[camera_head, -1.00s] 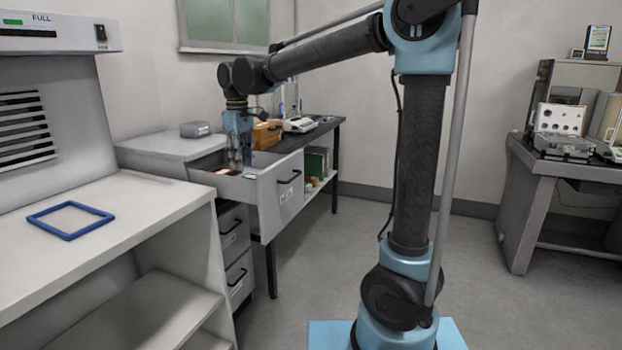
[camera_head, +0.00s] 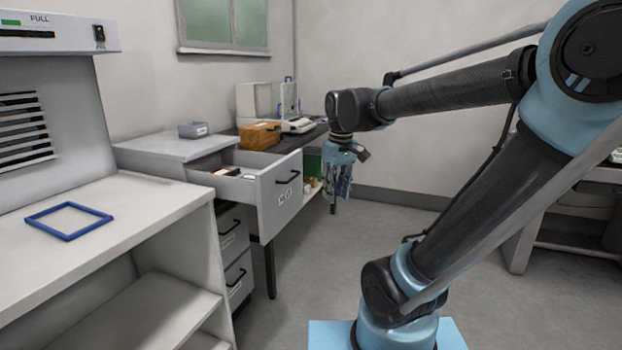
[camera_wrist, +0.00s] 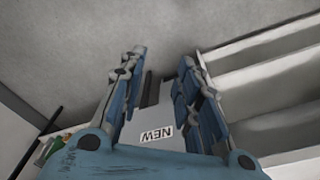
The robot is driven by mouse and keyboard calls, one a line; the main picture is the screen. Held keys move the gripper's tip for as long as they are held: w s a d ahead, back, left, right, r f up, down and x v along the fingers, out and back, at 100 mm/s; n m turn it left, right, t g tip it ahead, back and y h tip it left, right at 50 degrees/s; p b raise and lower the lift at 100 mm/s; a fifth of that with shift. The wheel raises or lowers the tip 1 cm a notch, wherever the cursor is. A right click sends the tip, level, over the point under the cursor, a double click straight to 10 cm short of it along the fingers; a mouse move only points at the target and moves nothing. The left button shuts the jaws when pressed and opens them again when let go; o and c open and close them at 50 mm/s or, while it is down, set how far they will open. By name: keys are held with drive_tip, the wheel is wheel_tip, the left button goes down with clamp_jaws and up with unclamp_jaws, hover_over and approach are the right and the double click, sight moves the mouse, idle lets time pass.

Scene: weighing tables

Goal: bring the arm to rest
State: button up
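My gripper (camera_head: 338,192) hangs in free air in the head view, to the right of the pulled-out drawer and pointing down. My arm reaches to it from the right, its lower part leaning right. In the wrist view my gripper (camera_wrist: 161,60) has its two blue fingers apart, with nothing held between them. The grey drawer front (camera_wrist: 152,112) with a label reading NEW shows beyond and below the fingers.
The open drawer (camera_head: 266,200) juts out of the grey cabinet and holds a few small items. A wooden box (camera_head: 259,136) stands on the dark table behind. A blue frame (camera_head: 68,236) lies on the left bench. The floor (camera_head: 310,285) before the drawer is clear.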

drive_tip(key=s+d+f+m, duration=0.5)
drive_tip(key=s+d+f, duration=0.6)
drive_tip(key=f, duration=0.3)
drive_tip(key=shift+s+d+m+t, duration=0.3)
drive_tip(key=shift+s+d+t, duration=0.1)
drive_tip(key=shift+s, duration=0.25)
